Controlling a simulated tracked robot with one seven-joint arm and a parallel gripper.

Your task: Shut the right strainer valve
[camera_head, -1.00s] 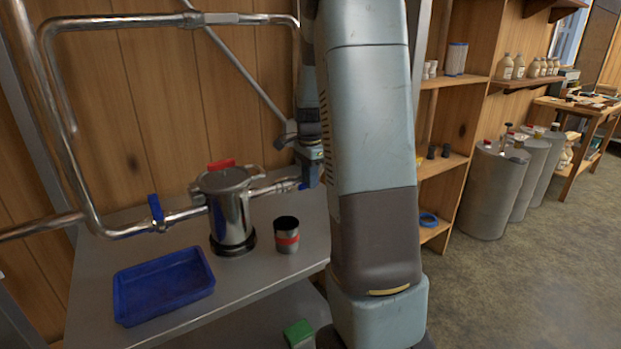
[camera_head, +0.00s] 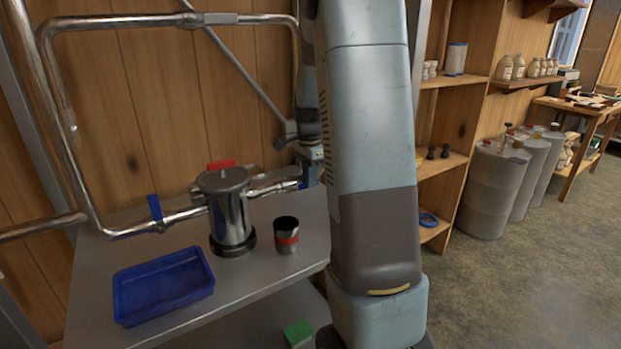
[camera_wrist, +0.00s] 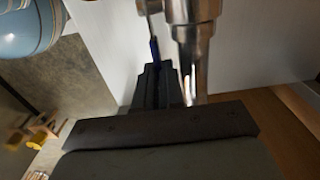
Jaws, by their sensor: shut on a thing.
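The steel strainer pot (camera_head: 230,208) with a red-handled lid stands on the metal bench. The right strainer valve sits on the pipe at the pot's right, and its blue handle (camera_head: 303,186) is mostly hidden behind my arm. My gripper (camera_head: 311,177) is at that handle, largely covered by the arm. In the wrist view, my gripper's dark fingers (camera_wrist: 157,78) are closed on the blue handle (camera_wrist: 154,48), which lies roughly along the shiny pipe (camera_wrist: 187,35). The left valve's blue handle (camera_head: 155,207) stands upright across its pipe.
A blue tray (camera_head: 163,285) and a dark cup with a red band (camera_head: 287,236) stand on the bench (camera_head: 110,262). Steel pipes (camera_head: 60,130) run along the wooden wall. Shelves and grey drums (camera_head: 495,190) stand to the right, with open floor before them.

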